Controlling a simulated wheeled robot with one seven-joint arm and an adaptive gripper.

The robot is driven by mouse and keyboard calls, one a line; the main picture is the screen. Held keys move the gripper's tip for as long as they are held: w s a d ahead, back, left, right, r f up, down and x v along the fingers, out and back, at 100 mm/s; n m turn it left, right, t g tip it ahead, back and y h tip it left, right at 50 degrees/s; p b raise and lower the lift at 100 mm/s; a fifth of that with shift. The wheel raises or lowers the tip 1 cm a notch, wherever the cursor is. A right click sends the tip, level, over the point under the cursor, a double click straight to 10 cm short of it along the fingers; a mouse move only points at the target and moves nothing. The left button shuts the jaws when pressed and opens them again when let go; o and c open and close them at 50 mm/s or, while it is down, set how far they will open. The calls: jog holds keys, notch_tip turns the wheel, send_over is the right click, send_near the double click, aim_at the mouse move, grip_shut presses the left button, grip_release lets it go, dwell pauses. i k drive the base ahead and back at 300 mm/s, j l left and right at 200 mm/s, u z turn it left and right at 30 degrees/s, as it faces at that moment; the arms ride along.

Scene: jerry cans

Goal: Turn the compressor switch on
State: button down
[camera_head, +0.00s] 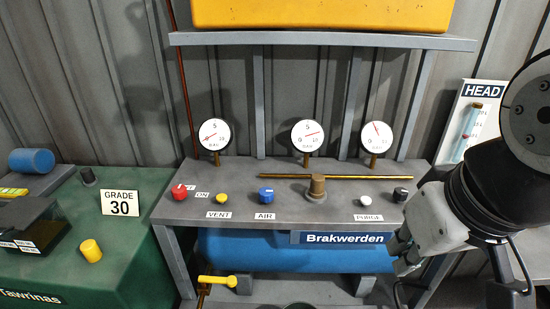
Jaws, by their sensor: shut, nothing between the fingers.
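A grey bench (335,207) carries a row of controls. A red knob (179,192) stands at its left end, with a small ON label (202,195) to its right and another partly hidden label beside it. A black knob (400,195) with a pale mark on top stands at the right end. No label reads "compressor", so I cannot tell for sure which control is its switch. A blue tank (260,250) marked Brakwerden lies under the bench. My gripper (398,258) is at the lower right, shut and empty, pointing left and down, in front of the bench's right side and apart from the knobs.
Yellow (221,199), blue (266,195) and white (365,201) knobs and a brown fitting (317,187) stand between. A green tank (110,245) is left; a shelf (320,40) hangs above.

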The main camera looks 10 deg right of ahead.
aim_at(180, 192)
jog(key=i+j+u, duration=0.1)
jog(key=j, duration=0.35)
jog(key=i+j+u, duration=0.1)
jog(key=i+j, duration=0.25)
jog(key=i+j+u, duration=0.15)
jog(key=j, duration=0.35)
jog(key=i, duration=0.1)
